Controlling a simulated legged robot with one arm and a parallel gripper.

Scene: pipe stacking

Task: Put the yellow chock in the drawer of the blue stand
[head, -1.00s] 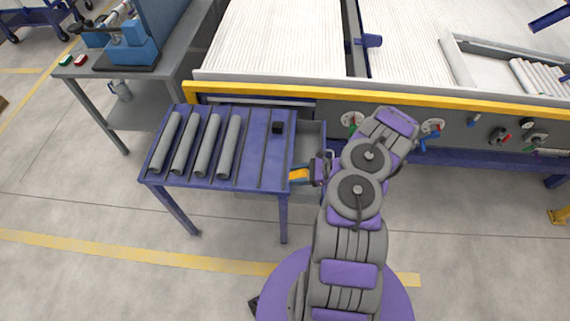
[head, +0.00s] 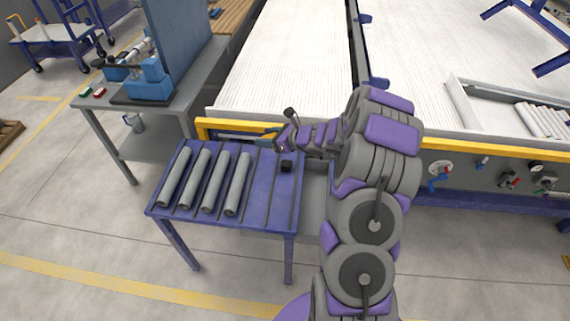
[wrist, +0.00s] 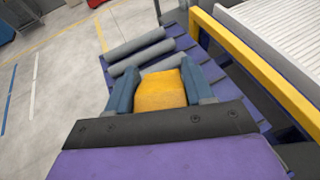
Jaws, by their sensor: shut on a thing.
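The yellow chock (wrist: 162,90) sits between the two blue fingers of my gripper (wrist: 164,82) in the wrist view, shut on it. In the head view my gripper (head: 275,137) is over the far edge of the blue stand (head: 262,208), and only a small orange-yellow bit of the chock shows there. The grey drawer (head: 312,212) is pulled out at the right side of the stand. My arm hides part of it, and its inside shows only partly. The gripper is apart from the drawer, up and to its left.
Several grey pipes (head: 205,182) lie in slots on the stand's left half. A small black block (head: 286,166) sits on its top right. A yellow rail (head: 470,149) edges the large conveyor table behind. A grey workbench (head: 150,115) stands at the left.

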